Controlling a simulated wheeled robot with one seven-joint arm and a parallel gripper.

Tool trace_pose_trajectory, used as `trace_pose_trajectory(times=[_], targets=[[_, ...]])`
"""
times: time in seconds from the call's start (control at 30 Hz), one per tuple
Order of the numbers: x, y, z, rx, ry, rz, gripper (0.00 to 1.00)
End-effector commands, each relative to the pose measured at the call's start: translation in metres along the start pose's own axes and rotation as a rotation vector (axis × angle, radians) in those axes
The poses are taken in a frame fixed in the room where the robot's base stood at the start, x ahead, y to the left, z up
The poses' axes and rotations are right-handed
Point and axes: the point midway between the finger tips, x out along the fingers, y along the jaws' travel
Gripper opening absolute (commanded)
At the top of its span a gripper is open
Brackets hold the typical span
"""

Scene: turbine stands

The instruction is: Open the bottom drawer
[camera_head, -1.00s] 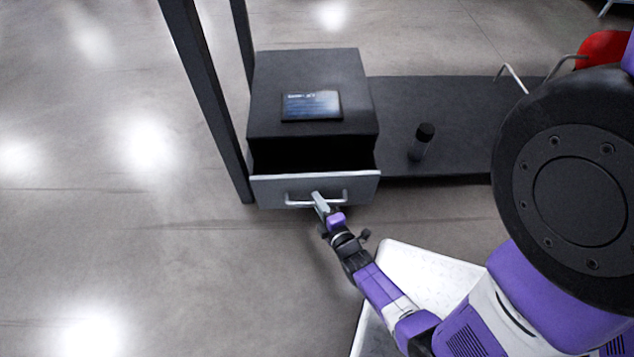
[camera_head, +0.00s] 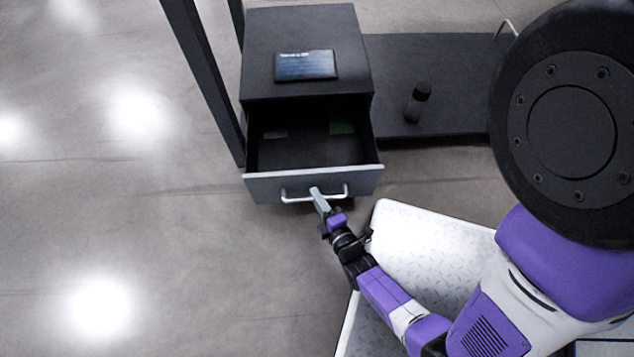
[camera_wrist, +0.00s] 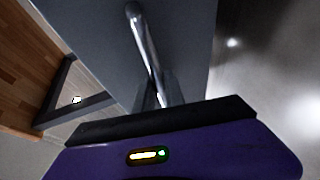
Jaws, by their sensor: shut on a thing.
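The drawer (camera_head: 262,189) stands well out of a dark cabinet (camera_head: 300,27), with its grey front toward me. A silver bar handle (camera_head: 295,199) runs across the drawer front. My gripper (camera_head: 317,194) is shut on this handle near its middle. In the wrist view the shiny handle (camera_wrist: 144,45) runs down from the grey drawer front (camera_wrist: 85,35) to my gripper (camera_wrist: 158,98). The fingertips are partly hidden there.
A flat panel (camera_head: 305,65) lies on the cabinet top. Black posts (camera_head: 205,80) rise at left. A white textured plate (camera_head: 425,245) lies beneath my arm. Floor at left is clear.

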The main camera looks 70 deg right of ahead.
Motion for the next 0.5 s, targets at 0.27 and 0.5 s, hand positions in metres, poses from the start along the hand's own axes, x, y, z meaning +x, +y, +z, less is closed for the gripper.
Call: trace_pose_trajectory(times=[0.27, 0.5], targets=[[0.0002, -0.0005, -0.0006, 0.000, 0.002, -0.001, 0.23], [-0.0019, -0.0001, -0.0004, 0.000, 0.001, -0.002, 0.23]])
